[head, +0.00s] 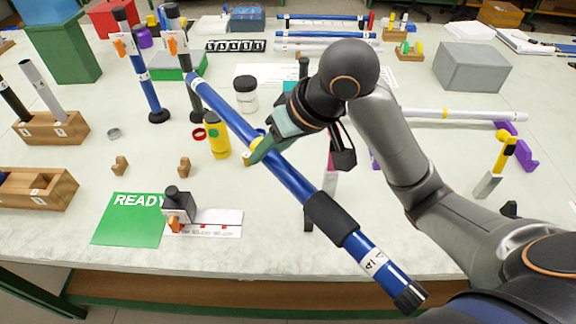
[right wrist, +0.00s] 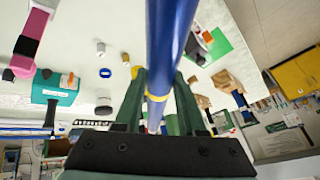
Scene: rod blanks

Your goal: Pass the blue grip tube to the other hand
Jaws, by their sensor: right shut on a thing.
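The blue grip tube (head: 285,180) is long, with a black grip sleeve, a white label near its lower end and a black end cap. It hangs tilted over the table, its upper end at the left and its lower end past the front edge. My right gripper (head: 262,148) is shut on its blue upper part. In the right wrist view the tube (right wrist: 168,45) runs between the green fingers of the right gripper (right wrist: 157,100), by a yellow band. My left gripper is in neither view.
A yellow bottle (head: 217,141) and a white jar (head: 246,97) stand close to the tube. A green READY mat (head: 128,225) and a small fixture (head: 178,204) lie at the front left. Upright rods (head: 147,85) stand at the back left.

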